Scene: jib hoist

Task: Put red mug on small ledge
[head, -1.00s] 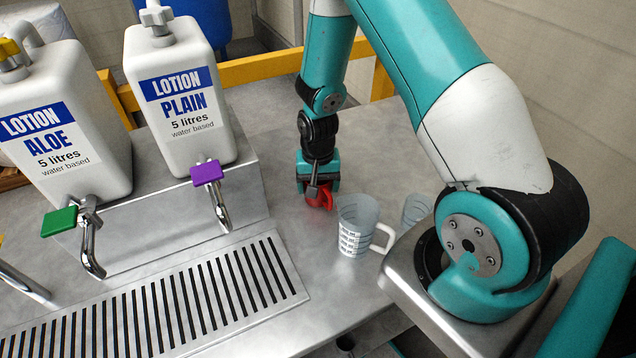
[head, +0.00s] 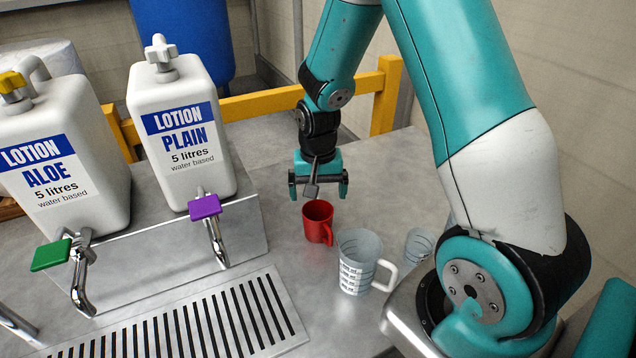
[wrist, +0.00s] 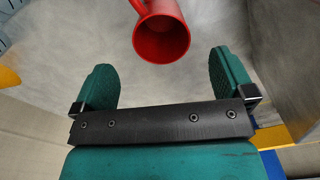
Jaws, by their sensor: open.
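The red mug (head: 318,221) stands upright on the grey metal counter in the head view, just left of a clear measuring jug. My gripper (head: 319,188) is open, behind and above the mug, with nothing between its fingers. In the wrist view the gripper (wrist: 165,82) has its two green fingers wide apart. The red mug (wrist: 161,38) shows there beyond the fingertips, its open mouth facing the camera and its handle towards the top. I cannot tell which surface is the small ledge.
The clear measuring jug (head: 357,262) with a white handle stands close to the mug, and a smaller clear cup (head: 419,246) is at its right. Two lotion containers (head: 181,135) with taps stand on a raised metal step at left, behind a slotted drain grate (head: 190,325). A yellow rail (head: 262,103) runs behind.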

